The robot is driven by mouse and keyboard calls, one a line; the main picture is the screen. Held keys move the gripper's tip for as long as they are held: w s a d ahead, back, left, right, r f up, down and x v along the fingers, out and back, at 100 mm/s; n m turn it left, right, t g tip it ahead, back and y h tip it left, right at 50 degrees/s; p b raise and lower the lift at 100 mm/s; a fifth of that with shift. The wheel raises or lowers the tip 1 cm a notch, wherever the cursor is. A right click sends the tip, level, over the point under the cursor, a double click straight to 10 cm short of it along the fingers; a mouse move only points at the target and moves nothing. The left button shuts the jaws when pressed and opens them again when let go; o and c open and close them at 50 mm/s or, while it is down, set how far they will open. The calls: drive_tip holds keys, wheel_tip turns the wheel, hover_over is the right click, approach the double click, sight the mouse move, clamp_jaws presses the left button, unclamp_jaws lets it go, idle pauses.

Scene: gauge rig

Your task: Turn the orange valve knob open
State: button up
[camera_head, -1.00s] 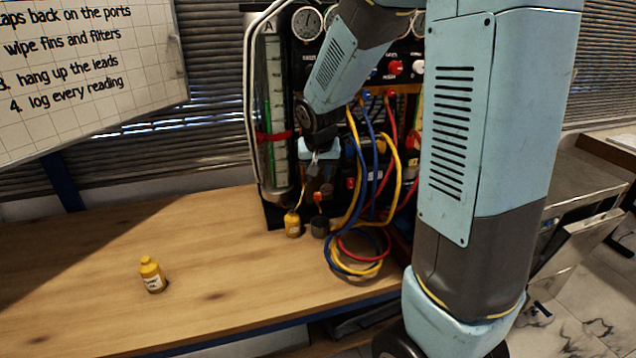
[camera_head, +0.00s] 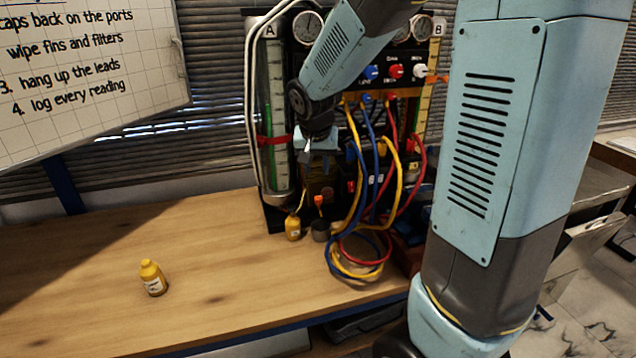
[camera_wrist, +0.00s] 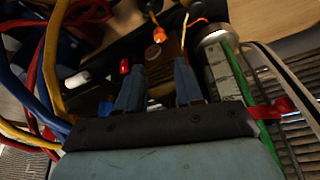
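A small orange knob-like part (camera_head: 319,199) shows low in front of the gauge rig, above a dark cup on the bench. An orange part also shows near the top centre of the wrist view (camera_wrist: 159,35). Another orange piece (camera_head: 438,79) sticks out at the rig's right side; I cannot tell for sure which is the valve knob. My gripper (camera_wrist: 158,80) is open, its two blue-grey fingers apart with nothing clearly held between them. In the head view my wrist is in front of the rig's lower left, and the fingertips are hard to make out.
The gauge rig (camera_head: 405,80) carries gauges and coloured knobs. A glass tube (camera_head: 277,120) with a red strap stands left of my wrist. Yellow, blue and red hoses (camera_head: 372,185) loop down at right. A yellow bottle (camera_head: 153,278) stands on the bench (camera_head: 90,270), whose left part is mostly clear.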

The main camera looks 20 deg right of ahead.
sight(318, 197)
drive_tip(key=w+f+m, duration=0.1)
drive_tip(key=f+m, duration=0.1)
drive_tip(key=f, duration=0.2)
drive_tip(key=w+d+f+m+h, duration=0.1)
drive_tip(key=w+f+m, duration=0.1)
drive_tip(key=f, duration=0.2)
drive_tip(key=w+f+m+g+h, duration=0.1)
drive_tip(key=w+f+m, duration=0.1)
drive_tip(key=f, duration=0.2)
drive_tip(key=shift+d+f, duration=0.3)
idle(0.3)
drive_tip(key=shift+c, duration=0.3)
clamp_jaws()
